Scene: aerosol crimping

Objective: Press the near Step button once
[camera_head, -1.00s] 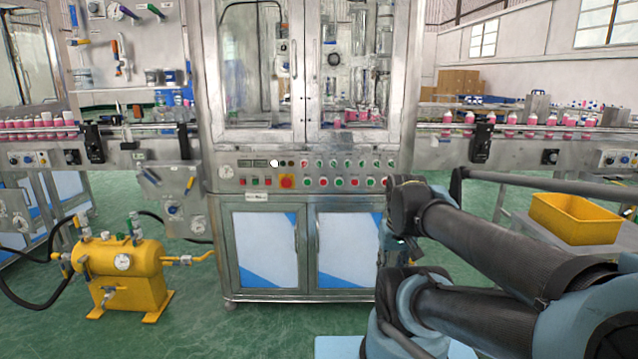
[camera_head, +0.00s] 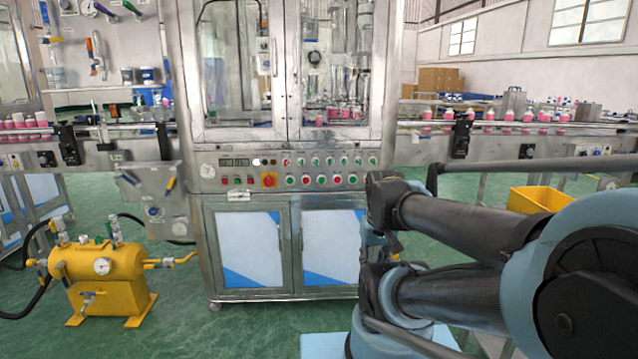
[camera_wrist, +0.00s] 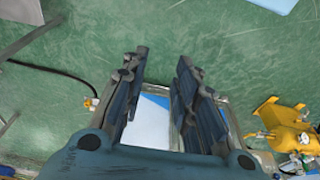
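The machine's control panel (camera_head: 290,172) faces me in the head view, below the glass doors. The labels are too small to read, so I cannot tell which button is Step. My gripper (camera_wrist: 158,72) is open and empty in the wrist view, its two fingers apart above the green floor. It is well away from the panel. In the head view my folded arm is at the right, and my gripper is mostly hidden behind it.
A yellow tank (camera_head: 100,272) with hoses stands on the floor at the left. A yellow bin (camera_head: 538,200) is at the right, partly behind my arm. Conveyors with pink bottles (camera_head: 500,118) run on both sides. The floor before the cabinet doors (camera_head: 245,248) looks clear.

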